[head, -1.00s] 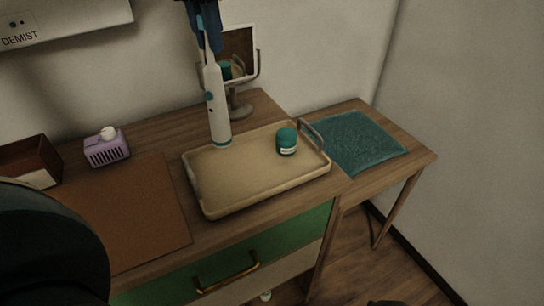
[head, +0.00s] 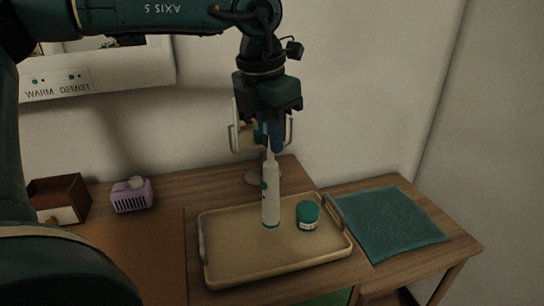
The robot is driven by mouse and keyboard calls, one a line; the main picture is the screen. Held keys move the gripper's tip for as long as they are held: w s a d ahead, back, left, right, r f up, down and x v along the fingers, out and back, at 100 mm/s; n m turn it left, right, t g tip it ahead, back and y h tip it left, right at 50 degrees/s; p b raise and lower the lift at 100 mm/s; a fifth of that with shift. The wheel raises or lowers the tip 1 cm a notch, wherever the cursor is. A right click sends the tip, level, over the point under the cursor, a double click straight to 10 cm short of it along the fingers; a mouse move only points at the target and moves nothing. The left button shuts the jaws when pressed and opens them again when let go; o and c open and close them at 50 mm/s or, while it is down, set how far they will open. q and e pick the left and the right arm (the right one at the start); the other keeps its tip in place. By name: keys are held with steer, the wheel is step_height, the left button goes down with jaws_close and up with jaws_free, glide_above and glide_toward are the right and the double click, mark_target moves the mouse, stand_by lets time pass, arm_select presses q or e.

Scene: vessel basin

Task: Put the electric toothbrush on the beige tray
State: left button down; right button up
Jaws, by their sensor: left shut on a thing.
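The white electric toothbrush (head: 270,198) with teal accents is upright, its base over the back middle of the beige tray (head: 225,268). Its base appears at the tray's surface, but I cannot tell whether it touches. My left gripper (head: 269,148) points down from above and is shut on the upper part of the toothbrush, hiding the brush head. The tray lies on the wooden table and also holds a teal jar (head: 307,216) to the right of the toothbrush. My right gripper is not in view.
A mirror on a stand (head: 240,135) is behind the gripper. A purple box (head: 132,195) and a brown box (head: 60,198) stand at the left, near a brown mat (head: 140,250). A teal cloth (head: 388,222) covers part of the right-hand table.

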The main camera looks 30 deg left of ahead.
mark_target(273, 162)
arm_select(q)
steer(key=shift+f, duration=1.65)
steer(key=shift+f+b, duration=0.2)
steer(key=shift+b, duration=0.1)
steer(key=c, duration=1.5)
jaws_free()
steer(key=shift+r, duration=0.15)
step_height(273, 162, up, 12)
steer(key=s+p, duration=0.1)
steer(key=shift+s+a, duration=0.25)
steer(key=shift+s, duration=0.1)
